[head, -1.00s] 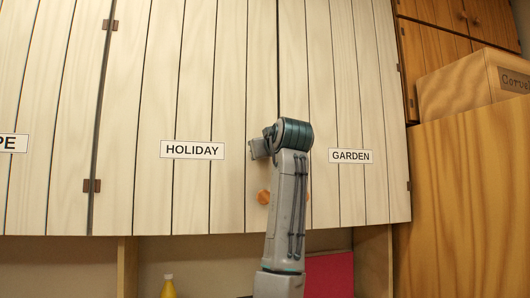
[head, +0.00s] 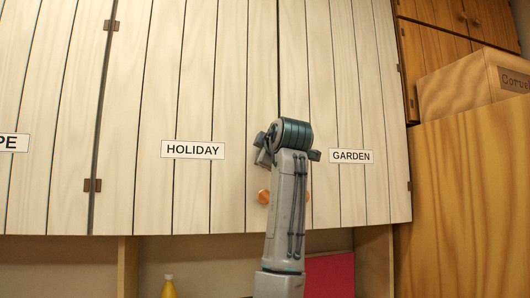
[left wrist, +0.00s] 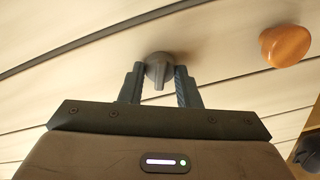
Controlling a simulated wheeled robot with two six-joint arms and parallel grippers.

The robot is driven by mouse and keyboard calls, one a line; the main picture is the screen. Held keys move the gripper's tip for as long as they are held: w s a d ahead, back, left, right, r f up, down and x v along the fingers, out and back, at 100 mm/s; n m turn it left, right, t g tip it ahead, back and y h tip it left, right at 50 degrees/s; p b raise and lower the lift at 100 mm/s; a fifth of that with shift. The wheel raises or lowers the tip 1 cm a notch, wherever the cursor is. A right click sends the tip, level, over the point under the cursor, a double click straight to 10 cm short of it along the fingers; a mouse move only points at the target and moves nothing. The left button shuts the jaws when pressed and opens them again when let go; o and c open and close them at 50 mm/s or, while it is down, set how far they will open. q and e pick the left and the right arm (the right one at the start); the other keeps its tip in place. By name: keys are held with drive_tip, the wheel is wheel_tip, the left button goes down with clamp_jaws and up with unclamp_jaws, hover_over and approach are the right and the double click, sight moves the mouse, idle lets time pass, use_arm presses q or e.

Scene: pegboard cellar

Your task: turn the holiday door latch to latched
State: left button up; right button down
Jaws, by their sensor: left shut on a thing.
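The holiday door (head: 190,80) is a pale planked cabinet door with a HOLIDAY label (head: 192,149); it looks closed. Its latch is hidden behind my left arm in the head view. In the left wrist view the latch (left wrist: 159,72) is a small dark grey round knob with a short bar pointing down in the picture. My left gripper (left wrist: 160,80) has one finger on each side of it and is shut on it. I cannot tell from the frames whether it is latched. My right gripper is not in view.
An orange wooden knob (head: 263,197) sits low on the holiday door, close to my left wrist; it also shows in the left wrist view (left wrist: 285,45). The garden door (head: 355,90) adjoins on the right. A yellow bottle (head: 168,287) stands below the cabinet.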

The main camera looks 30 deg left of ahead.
use_arm(q)
drive_tip(key=shift+n, duration=2.2)
drive_tip(key=shift+f, duration=0.1)
drive_tip(key=o, duration=1)
drive_tip(key=shift+c, duration=0.2)
drive_tip(key=b+v, duration=0.4)
drive_tip(key=v, duration=0.6)
drive_tip(key=shift+s+d+b, duration=0.25)
drive_tip(key=shift+s+b, duration=0.05)
drive_tip(key=shift+b, duration=0.1)
